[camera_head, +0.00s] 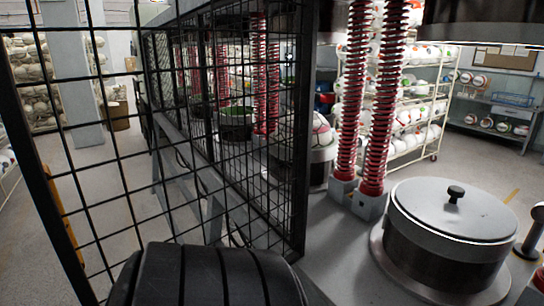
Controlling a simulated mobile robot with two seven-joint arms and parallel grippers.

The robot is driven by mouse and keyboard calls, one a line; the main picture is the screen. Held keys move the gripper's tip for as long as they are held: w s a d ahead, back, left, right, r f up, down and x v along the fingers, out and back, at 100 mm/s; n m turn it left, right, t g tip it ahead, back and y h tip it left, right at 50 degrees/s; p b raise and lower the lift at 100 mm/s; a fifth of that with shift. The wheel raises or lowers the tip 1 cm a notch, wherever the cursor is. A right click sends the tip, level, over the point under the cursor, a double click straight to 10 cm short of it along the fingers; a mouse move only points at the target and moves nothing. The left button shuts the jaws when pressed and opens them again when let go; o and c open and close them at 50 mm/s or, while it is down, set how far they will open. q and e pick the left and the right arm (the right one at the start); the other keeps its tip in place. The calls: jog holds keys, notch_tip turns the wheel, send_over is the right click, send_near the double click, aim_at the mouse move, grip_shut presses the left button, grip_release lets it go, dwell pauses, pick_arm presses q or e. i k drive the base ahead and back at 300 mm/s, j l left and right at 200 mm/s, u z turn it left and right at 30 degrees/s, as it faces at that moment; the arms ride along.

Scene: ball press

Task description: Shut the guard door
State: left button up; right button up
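The guard door appears to be the black wire-mesh panel (52,200) close in front of me at the left. It stands swung out to the left, leaving the press side to the right of the dark upright post (301,130) uncovered. A second mesh panel (205,100) runs back behind it, and their meshes overlap, so I cannot tell exactly where the door's hinge edge lies. No gripper fingers show. A black ridged rounded shape (205,278) fills the bottom centre, in front of the mesh; I cannot tell whether it touches the door.
A round metal mould with a grey lid and black knob (454,208) stands at the right. Red coil springs (383,95) rise beside it. A ball (321,132) sits in another mould behind the post. Ball racks (410,115) stand behind. Grey floor (130,185) is clear beyond the mesh.

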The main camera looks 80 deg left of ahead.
aim_at(39, 179)
jog(key=k+j+u, duration=0.15)
jog(key=k+j, duration=0.2)
jog(key=k+j+u, duration=0.15)
jog(key=k+j, duration=0.15)
jog(key=j, duration=0.15)
jog(key=k+j+u, duration=0.15)
jog(key=j, duration=0.3)
jog(key=k+j+u, duration=0.1)
jog(key=j, duration=0.55)
